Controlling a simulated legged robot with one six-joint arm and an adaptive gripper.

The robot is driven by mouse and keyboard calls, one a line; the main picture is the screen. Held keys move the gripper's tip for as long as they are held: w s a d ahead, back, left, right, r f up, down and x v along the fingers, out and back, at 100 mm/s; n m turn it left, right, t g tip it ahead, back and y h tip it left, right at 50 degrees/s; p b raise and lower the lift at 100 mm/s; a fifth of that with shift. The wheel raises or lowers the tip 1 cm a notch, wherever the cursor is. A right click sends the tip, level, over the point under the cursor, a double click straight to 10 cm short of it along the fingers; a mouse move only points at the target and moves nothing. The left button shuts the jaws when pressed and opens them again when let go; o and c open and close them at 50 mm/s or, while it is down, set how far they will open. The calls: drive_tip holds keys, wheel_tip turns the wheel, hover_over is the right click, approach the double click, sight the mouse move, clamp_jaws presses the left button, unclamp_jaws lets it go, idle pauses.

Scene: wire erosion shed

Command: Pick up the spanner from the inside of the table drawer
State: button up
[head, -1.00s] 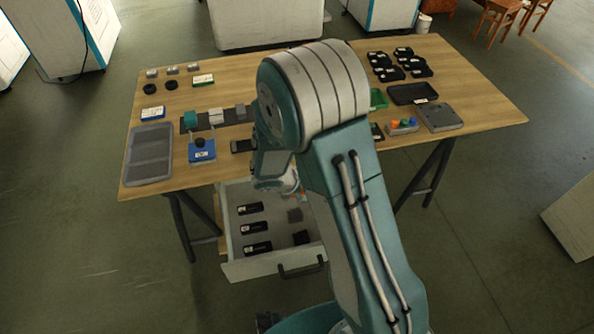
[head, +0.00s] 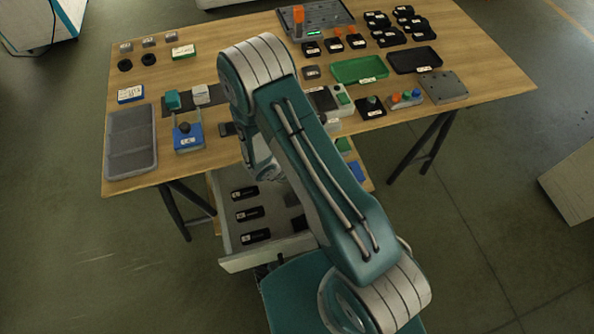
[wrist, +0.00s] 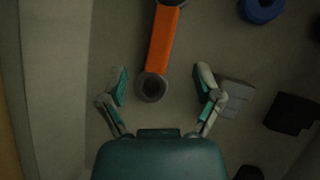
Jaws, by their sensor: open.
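The spanner (wrist: 161,42) has an orange handle and dark grey ring ends. In the wrist view it lies on the drawer floor, running up and slightly right, its upper end cut off by the picture edge. My gripper (wrist: 163,82) is open, its two green-and-grey fingers spread on either side of the spanner's near ring, with gaps on both sides. I cannot tell how far above it the fingers are. The table drawer (head: 240,263) is pulled out in the head view, where my arm hides the spanner and my gripper.
In the wrist view, grey blocks (wrist: 236,96) sit close to my right finger, a black block (wrist: 291,113) further right, and a blue ring (wrist: 262,10) at top right. The pale drawer wall (wrist: 57,90) runs along the left. The table (head: 222,66) above holds several trays and parts.

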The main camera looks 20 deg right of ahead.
drive_tip(key=x, duration=0.4)
drive_tip(key=shift+w+d+f, duration=0.1)
drive_tip(key=shift+d+f, duration=0.05)
drive_tip(key=shift+f, duration=0.15)
clamp_jaws()
